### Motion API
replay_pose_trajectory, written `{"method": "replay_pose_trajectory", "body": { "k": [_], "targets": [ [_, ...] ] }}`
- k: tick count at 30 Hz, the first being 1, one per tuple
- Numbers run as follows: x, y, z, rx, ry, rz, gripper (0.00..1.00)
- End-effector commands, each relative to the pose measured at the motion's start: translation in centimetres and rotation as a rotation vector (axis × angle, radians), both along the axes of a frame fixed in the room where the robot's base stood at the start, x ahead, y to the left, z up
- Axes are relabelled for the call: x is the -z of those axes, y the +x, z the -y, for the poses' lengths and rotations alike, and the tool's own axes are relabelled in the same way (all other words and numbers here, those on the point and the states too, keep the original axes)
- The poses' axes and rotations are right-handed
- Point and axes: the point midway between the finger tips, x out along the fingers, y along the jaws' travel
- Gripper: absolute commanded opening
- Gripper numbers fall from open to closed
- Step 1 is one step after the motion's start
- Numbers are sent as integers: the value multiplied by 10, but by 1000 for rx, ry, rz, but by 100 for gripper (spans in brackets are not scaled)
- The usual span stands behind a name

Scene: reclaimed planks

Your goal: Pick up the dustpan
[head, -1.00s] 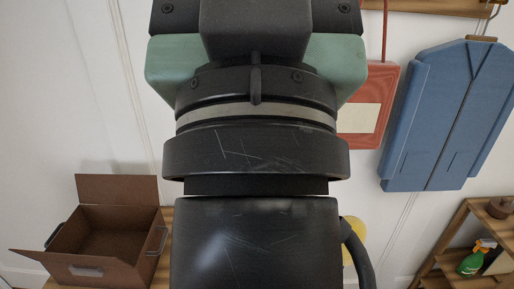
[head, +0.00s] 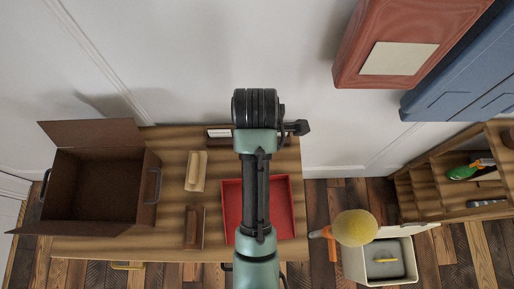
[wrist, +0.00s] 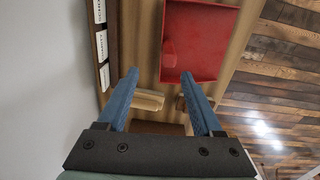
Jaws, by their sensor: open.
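A red, shallow, tray-like pan (head: 284,208) with a raised rim lies on the wooden table. My arm covers its middle in the head view. In the wrist view the red pan (wrist: 205,45) shows beyond my fingertips, with a small red block-like part at its left side. I cannot tell for sure whether it is the dustpan; nothing else in view is plainly one. My gripper (wrist: 160,74) is open, its two blue fingers spread, with nothing between them. It is above the table and apart from the pan. In the head view my arm hides the fingers.
A brown open box (head: 100,190) stands on the left of the table (head: 170,160). Two wooden pieces, one light (head: 196,171) and one dark (head: 194,228), lie beside the pan. A white bin (head: 352,262) and a yellow round head (head: 356,228) are right, near a shelf (head: 430,195). A wall rises behind.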

Motion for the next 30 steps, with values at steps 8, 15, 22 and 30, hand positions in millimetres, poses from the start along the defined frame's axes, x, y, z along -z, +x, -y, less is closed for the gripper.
{"method": "replay_pose_trajectory", "body": {
  "k": [8, 15, 22, 30],
  "targets": [
    [46, -10, 0, -31, -1, -42, 68],
    [77, -9, 0, -30, -1, -36, 68],
    [96, -11, -1, -30, -1, -37, 68],
    [130, -11, -1, -29, -1, -33, 68]
  ]
}}
